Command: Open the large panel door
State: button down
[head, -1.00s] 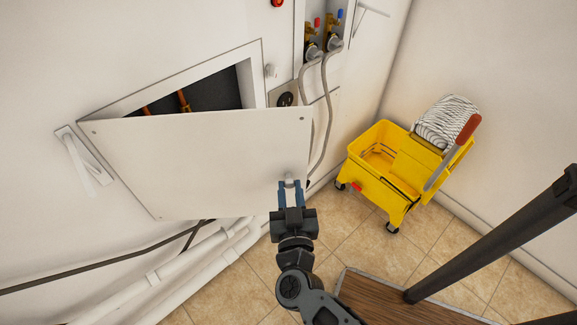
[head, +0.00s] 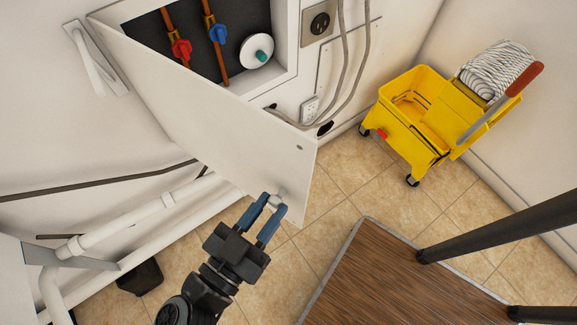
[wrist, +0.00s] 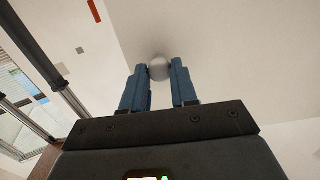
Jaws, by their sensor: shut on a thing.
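The large white panel door (head: 215,115) stands swung out from the wall, hinged on its left side. Behind it a recess (head: 150,35) shows copper pipes with a red valve (head: 181,50) and a blue valve (head: 217,35). My gripper (head: 265,212) is shut on the small round knob (head: 279,198) near the door's lower free corner. In the wrist view the knob (wrist: 159,68) sits between the blue fingertips, against the pale panel face.
A yellow mop bucket (head: 410,115) with a wringer stands on the tiles at the right. White pipes (head: 150,212) run low along the wall at left. A wooden platform (head: 385,275) lies at the lower right. Tiled floor (head: 330,185) is clear between door and bucket.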

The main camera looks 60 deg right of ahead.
jog(key=shift+w+a+f+m+g+b, duration=0.15)
jog(key=shift+a+m+g+b, duration=0.2)
jog(key=shift+a, duration=0.45)
jog(key=shift+w+a+m+g+b, duration=0.1)
jog(key=shift+a+g+b, duration=0.35)
jog(key=shift+a, duration=0.4)
jog(key=shift+w+a+f+m+g+b, duration=0.15)
jog(key=shift+a+m+g+b, duration=0.15)
jog(key=shift+a+g, duration=0.35)
jog(key=shift+a+r, duration=0.1)
jog(key=shift+a, duration=0.05)
jog(key=c, duration=0.9)
grip_release()
jog(key=shift+w+r, duration=0.1)
jog(key=shift+r, duration=0.05)
jog(key=shift+o, duration=0.2)
